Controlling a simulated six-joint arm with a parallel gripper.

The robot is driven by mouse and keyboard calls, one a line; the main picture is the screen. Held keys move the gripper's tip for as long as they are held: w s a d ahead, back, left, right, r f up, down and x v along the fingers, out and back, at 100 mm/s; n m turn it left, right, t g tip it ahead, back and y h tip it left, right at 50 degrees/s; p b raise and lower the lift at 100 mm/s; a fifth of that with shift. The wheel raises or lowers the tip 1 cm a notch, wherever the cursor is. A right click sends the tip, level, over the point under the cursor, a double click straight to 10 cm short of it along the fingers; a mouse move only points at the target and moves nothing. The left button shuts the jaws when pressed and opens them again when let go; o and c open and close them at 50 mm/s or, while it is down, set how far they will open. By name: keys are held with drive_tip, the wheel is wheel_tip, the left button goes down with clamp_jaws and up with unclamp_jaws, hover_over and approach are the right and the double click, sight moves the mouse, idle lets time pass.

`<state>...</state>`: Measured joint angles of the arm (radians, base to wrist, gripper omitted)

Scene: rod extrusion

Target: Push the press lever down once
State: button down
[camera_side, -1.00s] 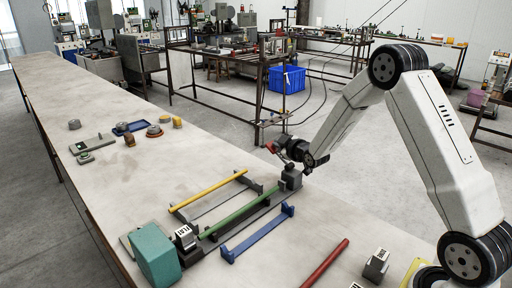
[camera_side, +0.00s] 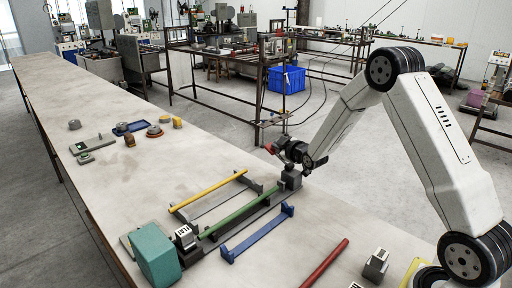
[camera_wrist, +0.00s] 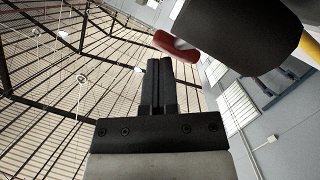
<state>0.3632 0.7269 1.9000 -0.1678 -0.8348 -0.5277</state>
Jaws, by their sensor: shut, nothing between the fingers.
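The press lever shows as a red grip (camera_side: 270,149) beside my gripper (camera_side: 282,146) in the side view, above the dark block (camera_side: 290,178) at the far end of the rod fixture. In the wrist view the red grip (camera_wrist: 175,46) lies just beyond and to the right of my gripper's fingertips (camera_wrist: 160,64). The fingers are together with nothing between them. I cannot tell whether they touch the red grip. The rest of the lever is hidden by my wrist in the side view.
A green rod (camera_side: 238,214) lies in the fixture, between a yellow rod (camera_side: 208,190) on a rack and an empty blue rack (camera_side: 257,233). A teal housing (camera_side: 155,258) stands at the near end. A red rod (camera_side: 324,264) lies at the right. The table's far left is clear.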

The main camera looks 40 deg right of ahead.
drive_tip(key=shift+w+a+f, duration=0.25)
drive_tip(key=shift+w+f, duration=0.05)
drive_tip(key=shift+f, duration=0.25)
idle(1.8)
drive_tip(key=shift+r, duration=0.15)
drive_tip(key=shift+s+d+r, duration=0.1)
drive_tip(key=shift+s+r, duration=0.05)
drive_tip(key=shift+r, duration=0.15)
drive_tip(key=shift+s+r, duration=0.1)
drive_tip(key=shift+r, duration=0.1)
drive_tip(key=shift+s+d+r, duration=0.1)
drive_tip(key=shift+s+r, duration=0.1)
drive_tip(key=shift+s, duration=0.05)
idle(0.4)
drive_tip(key=shift+s+r, duration=0.7)
drive_tip(key=shift+r, duration=0.35)
drive_tip(key=shift+s+r, duration=0.7)
drive_tip(key=shift+r, duration=0.35)
